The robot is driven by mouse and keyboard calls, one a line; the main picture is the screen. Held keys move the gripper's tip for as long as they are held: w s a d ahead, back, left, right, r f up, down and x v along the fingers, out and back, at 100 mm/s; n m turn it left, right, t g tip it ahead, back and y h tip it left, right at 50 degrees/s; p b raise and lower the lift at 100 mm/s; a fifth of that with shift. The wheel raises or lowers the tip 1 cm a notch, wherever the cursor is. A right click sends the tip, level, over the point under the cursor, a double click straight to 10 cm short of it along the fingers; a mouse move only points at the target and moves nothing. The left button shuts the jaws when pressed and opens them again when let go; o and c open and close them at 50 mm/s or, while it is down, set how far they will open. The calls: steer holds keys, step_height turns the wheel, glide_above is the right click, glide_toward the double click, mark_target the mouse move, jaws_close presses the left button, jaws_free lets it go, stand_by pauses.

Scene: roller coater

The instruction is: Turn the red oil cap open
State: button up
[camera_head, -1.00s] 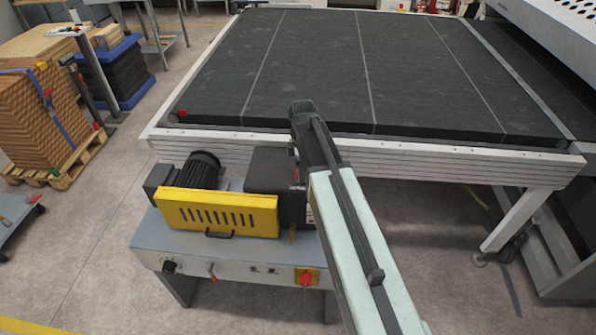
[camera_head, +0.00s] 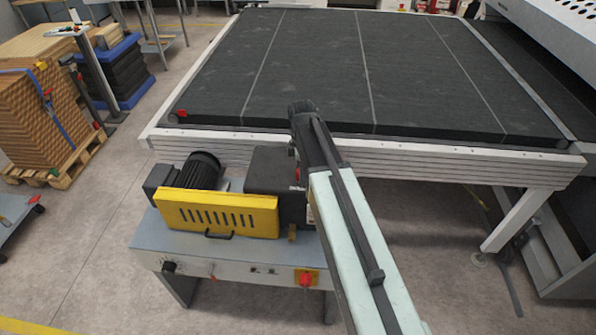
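A small red piece (camera_head: 297,174), which looks like the oil cap, shows at the right end of the dark pump housing (camera_head: 268,170), right beside my arm. My arm hides part of it, so I cannot tell its turn position. The pump unit, with a black motor (camera_head: 198,170) and a yellow guard (camera_head: 217,213), stands on a grey cabinet. The dark end of my arm (camera_head: 303,110) is above and just behind the red piece in the picture. My gripper's fingers are hidden behind the arm, so I cannot tell whether they are open or touch the cap.
The cabinet front (camera_head: 230,267) has a red and yellow switch (camera_head: 307,278) and small knobs. Behind the pump is a wide machine table with a dark belt (camera_head: 330,70) and a white frame edge (camera_head: 440,165). A pallet of stacked boards (camera_head: 40,120) stands left. Floor at front left is clear.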

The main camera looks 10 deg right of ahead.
steer(key=shift+r, duration=0.1)
step_height(320, 180, up, 8)
steer(key=p, duration=0.8)
steer(key=shift+f, duration=0.2)
